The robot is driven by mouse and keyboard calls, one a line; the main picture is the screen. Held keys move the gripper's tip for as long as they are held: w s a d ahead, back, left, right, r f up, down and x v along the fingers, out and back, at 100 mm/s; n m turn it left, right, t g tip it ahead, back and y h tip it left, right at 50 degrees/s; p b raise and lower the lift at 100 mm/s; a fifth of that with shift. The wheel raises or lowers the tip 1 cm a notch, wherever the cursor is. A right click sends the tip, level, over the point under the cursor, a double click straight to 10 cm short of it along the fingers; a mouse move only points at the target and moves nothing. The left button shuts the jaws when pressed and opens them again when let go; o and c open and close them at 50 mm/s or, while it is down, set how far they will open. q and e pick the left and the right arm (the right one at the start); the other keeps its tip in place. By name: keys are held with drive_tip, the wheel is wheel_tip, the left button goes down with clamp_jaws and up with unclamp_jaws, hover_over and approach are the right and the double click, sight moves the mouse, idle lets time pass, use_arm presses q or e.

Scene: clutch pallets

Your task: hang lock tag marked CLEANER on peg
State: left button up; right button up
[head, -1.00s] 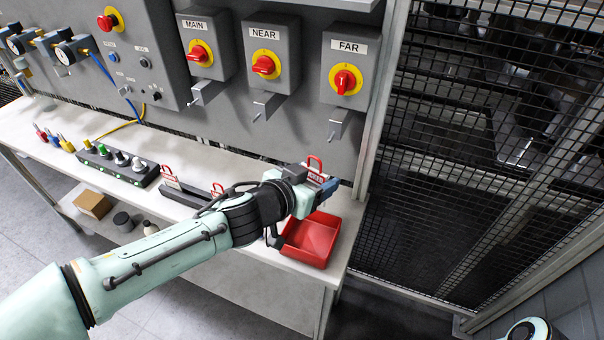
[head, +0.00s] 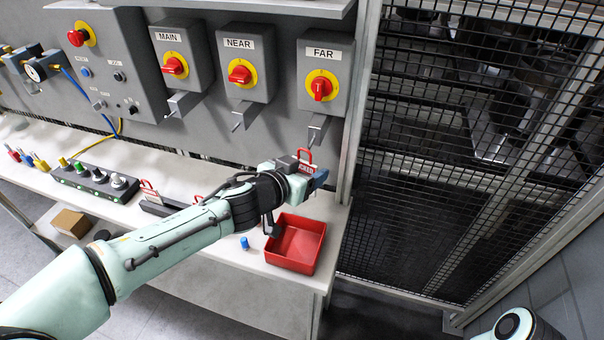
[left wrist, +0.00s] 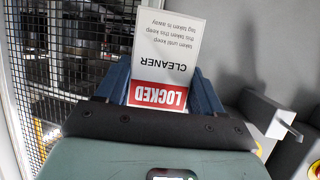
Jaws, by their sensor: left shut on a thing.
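My left gripper (head: 316,180) is shut on the lock tag marked CLEANER (left wrist: 168,55). In the left wrist view the white and red tag stands out between the blue fingers, its text upside down. Pegs on grey brackets stick out below the switch boxes MAIN (head: 180,106), NEAR (head: 243,117) and FAR (head: 315,130). The gripper is below the FAR peg, with the tag apart from it as far as I can see. A bracket (left wrist: 272,118) also shows right of the tag in the left wrist view. My right gripper is out of view.
A red tray (head: 296,246) stands on the bench below the gripper, with a small blue object (head: 245,242) beside it. More red-looped tags (head: 149,190) are in a dark rack, partly behind my arm. A mesh fence (head: 430,180) stands to the right.

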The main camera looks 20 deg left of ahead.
use_arm(q)
drive_tip(key=shift+w+f, duration=0.2)
drive_tip(key=shift+w, duration=0.55)
drive_tip(key=shift+w+f, duration=0.2)
drive_tip(key=shift+w, duration=0.6)
drive_tip(key=shift+w+f, duration=0.2)
drive_tip(key=shift+w, duration=0.55)
drive_tip(key=shift+w, duration=0.15)
drive_tip(key=o, duration=1.1)
